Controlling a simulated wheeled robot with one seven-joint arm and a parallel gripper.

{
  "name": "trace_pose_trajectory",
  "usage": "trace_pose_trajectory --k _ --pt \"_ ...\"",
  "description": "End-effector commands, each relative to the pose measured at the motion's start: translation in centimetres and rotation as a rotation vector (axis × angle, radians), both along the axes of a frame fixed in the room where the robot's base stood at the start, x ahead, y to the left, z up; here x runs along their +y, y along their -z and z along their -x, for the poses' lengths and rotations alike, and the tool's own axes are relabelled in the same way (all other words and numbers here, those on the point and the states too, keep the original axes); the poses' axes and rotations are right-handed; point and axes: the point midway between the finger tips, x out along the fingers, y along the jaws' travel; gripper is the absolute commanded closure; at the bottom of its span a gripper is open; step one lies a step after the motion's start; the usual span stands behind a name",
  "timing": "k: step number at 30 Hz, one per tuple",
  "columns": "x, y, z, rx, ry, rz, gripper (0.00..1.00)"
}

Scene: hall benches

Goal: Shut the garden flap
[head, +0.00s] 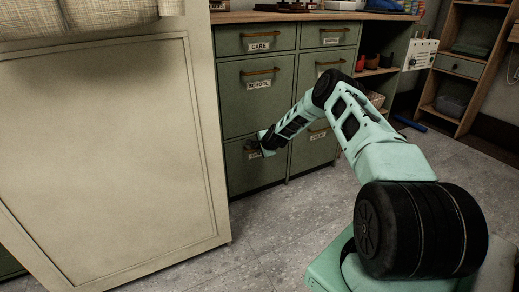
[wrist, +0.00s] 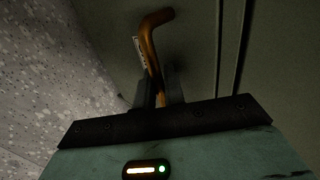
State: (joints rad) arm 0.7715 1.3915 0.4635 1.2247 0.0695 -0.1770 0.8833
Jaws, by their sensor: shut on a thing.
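The green cabinet (head: 257,117) stands behind, with labelled fronts. Its lower-left front (head: 250,180) bears a small label that is partly hidden by my gripper, so I cannot read its word for certain. This front looks upright and about flush with the cabinet; a small gap cannot be ruled out. My gripper (head: 262,146) is at the top of this front. In the wrist view, my gripper (wrist: 158,92) is shut on a copper-brown bar handle (wrist: 150,48), whose bent end sticks out beyond the jaws. A pale label edge shows beside the handle.
A large cream panel (head: 110,150) fills the left foreground, close to the cabinet. Fronts marked CARE (head: 255,40) and SCHOOL (head: 257,98) are above. Shelves (head: 462,70) stand at the far right. Grey floor (head: 290,225) is clear before the cabinet.

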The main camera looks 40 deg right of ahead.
Motion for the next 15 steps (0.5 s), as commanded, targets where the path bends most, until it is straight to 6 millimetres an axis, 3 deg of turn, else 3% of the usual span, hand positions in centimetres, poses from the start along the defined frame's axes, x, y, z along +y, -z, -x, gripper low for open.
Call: trace_pose_trajectory --k 4,5,15 --pt "-0.12 -0.46 -0.48 -0.014 0.004 0.007 1.0" --pt "-0.12 -0.48 -0.48 -0.014 0.004 0.007 0.84" --pt "-0.1 -1.24 -0.15 -0.017 0.005 0.008 0.84"
